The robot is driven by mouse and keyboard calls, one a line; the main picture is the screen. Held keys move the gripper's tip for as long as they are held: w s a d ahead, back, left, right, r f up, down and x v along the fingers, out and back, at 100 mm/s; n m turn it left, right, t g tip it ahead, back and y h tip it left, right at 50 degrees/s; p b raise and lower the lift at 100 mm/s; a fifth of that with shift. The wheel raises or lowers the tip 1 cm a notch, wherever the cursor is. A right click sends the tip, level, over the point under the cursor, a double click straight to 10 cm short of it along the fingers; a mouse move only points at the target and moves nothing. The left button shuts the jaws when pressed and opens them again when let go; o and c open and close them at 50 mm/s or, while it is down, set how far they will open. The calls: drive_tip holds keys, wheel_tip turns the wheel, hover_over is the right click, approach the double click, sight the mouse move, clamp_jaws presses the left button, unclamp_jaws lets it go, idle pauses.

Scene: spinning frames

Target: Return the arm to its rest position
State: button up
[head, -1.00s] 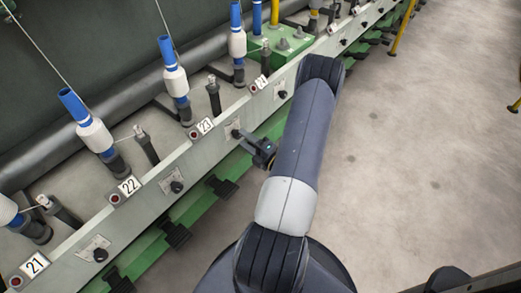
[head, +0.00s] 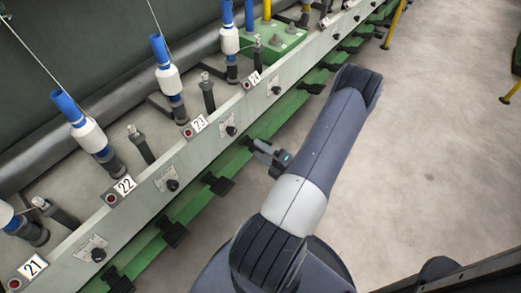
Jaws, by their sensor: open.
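My arm (head: 325,145) reaches forward and to the right across the middle of the head view, bent at its far joint. My gripper (head: 251,144) shows as a small dark end to the left of the forearm, partly hidden behind it. It is open, and I see nothing held in it. It points left toward the rail of the spinning frame (head: 150,192), below the number 23 and 24 plates. I cannot tell its exact gap from the rail.
Blue bobbins with white yarn (head: 88,135) stand along the frame at the left. Dark pedals (head: 222,184) stick out below the rail on its green base. A yellow post (head: 394,25) stands at the top right.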

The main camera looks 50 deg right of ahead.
sight(234, 133)
drive_tip(key=shift+w, duration=0.1)
idle(0.3)
drive_tip(key=shift+w+a+r+b, duration=0.1)
drive_tip(key=shift+w+r, duration=0.05)
drive_tip(key=shift+w, duration=1.6)
drive_tip(key=shift+w+a+r+b, duration=0.1)
drive_tip(key=shift+w+a+b, duration=0.05)
drive_tip(key=shift+w, duration=1.65)
drive_tip(key=shift+w+a+r+b, duration=0.1)
drive_tip(key=shift+w+r, duration=0.05)
drive_tip(key=shift+w, duration=1.6)
drive_tip(key=shift+s, duration=0.1)
